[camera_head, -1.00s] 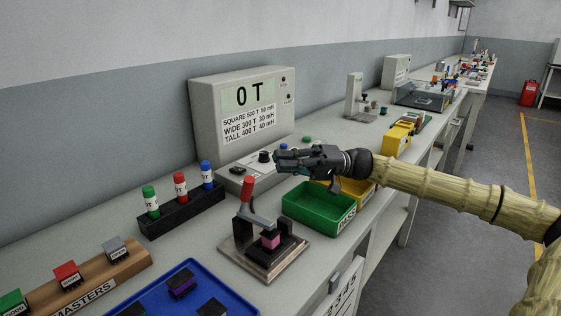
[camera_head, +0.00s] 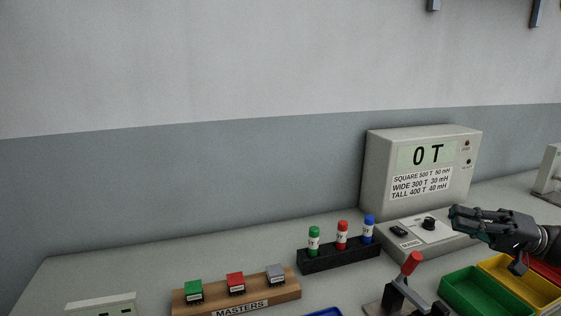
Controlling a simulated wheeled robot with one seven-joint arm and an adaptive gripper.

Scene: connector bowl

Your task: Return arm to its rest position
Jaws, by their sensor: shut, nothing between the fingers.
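My gripper (camera_head: 478,226) is at the right edge of the head view, with its fingers shut and nothing between them. It points left and hovers in front of the grey tester box (camera_head: 420,172) and above the green bin (camera_head: 487,292) and yellow bin (camera_head: 522,282). Only the gripper and a short piece of my wrist show; the rest of my arm is out of view.
A clamp with a red handle (camera_head: 411,263) stands below and left of my gripper. A black rack (camera_head: 340,256) holds green, red and blue markers. The wooden masters block (camera_head: 237,295) carries small connectors. The wall (camera_head: 180,190) runs behind the bench.

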